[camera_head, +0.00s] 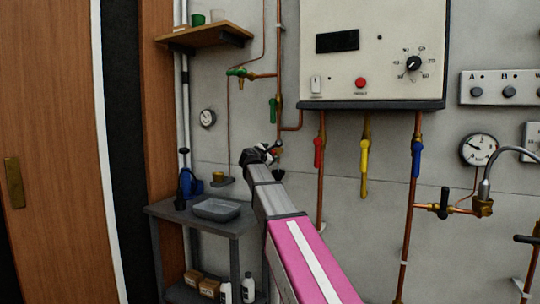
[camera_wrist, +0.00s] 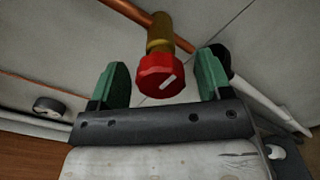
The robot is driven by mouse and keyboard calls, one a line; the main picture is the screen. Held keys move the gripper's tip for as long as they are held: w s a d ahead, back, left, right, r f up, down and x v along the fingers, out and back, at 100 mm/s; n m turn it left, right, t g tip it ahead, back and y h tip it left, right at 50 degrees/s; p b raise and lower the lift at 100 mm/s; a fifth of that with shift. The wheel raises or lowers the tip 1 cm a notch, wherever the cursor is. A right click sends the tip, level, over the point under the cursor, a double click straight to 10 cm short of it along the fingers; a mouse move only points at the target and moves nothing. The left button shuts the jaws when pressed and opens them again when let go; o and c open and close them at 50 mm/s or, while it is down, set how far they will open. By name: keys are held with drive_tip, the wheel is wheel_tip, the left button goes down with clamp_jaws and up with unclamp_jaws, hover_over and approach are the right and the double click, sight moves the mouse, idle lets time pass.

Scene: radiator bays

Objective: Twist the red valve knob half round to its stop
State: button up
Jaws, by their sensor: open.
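The red valve knob (camera_wrist: 158,77) shows in the wrist view, with a ridged rim and a white line slanting up to the right. It sits on a brass body (camera_wrist: 160,33) joined to a copper pipe. My gripper (camera_wrist: 163,62) is open, with one green finger left of the knob and one right of it. A gap shows on both sides, and neither finger appears to touch it. How far the fingertips reach along the knob is hard to tell. In the head view my gripper (camera_head: 268,154) is near the wall, and I cannot make out the knob there.
A grey table (camera_head: 231,222) with a tray (camera_head: 216,209) stands at lower left, below a wooden shelf (camera_head: 205,37). A white boiler panel (camera_head: 340,60) hangs at upper right, above a red lever (camera_head: 318,152) and a yellow lever (camera_head: 365,158). A gauge (camera_wrist: 49,107) shows left in the wrist view.

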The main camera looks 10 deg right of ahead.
drive_tip(key=c, duration=0.9)
drive_tip(key=shift+c, duration=0.2)
drive_tip(key=shift+m, duration=0.4)
drive_tip(key=m, duration=0.3)
drive_tip(key=shift+f+m, duration=0.1)
drive_tip(key=shift+m, duration=0.2)
drive_tip(key=m, duration=0.9)
drive_tip(key=shift+f, duration=0.1)
drive_tip(key=shift+m, duration=2.3)
